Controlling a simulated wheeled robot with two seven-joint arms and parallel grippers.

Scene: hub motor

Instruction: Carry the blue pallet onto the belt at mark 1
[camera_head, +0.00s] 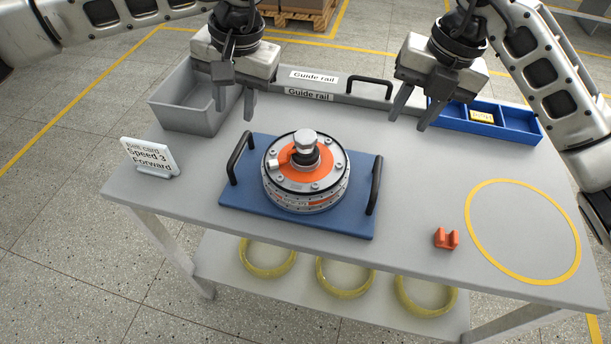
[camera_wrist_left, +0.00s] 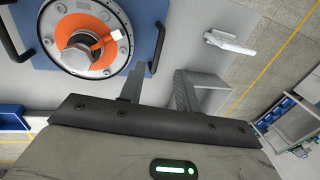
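The blue pallet (camera_head: 232,201) lies flat on the grey table, with a black handle standing at its left end (camera_head: 240,158) and its right end (camera_head: 375,185). A round hub motor (camera_head: 305,172) with an orange face sits on it. My left gripper (camera_head: 234,108) is open and empty, above the table behind the left handle; its two fingers also show apart in the left wrist view (camera_wrist_left: 157,88), near the pallet (camera_wrist_left: 140,20). My right gripper (camera_head: 411,117) is open and empty, above the table behind the right handle. I see no belt or mark 1.
A grey bin (camera_head: 185,115), a guide rail (camera_head: 340,88) and a blue divided tray (camera_head: 487,124) stand along the back. A sign card (camera_head: 150,157) stands at the left. An orange block (camera_head: 446,238) and a yellow ring (camera_head: 480,255) are at the right. Yellow rings lie on the shelf below.

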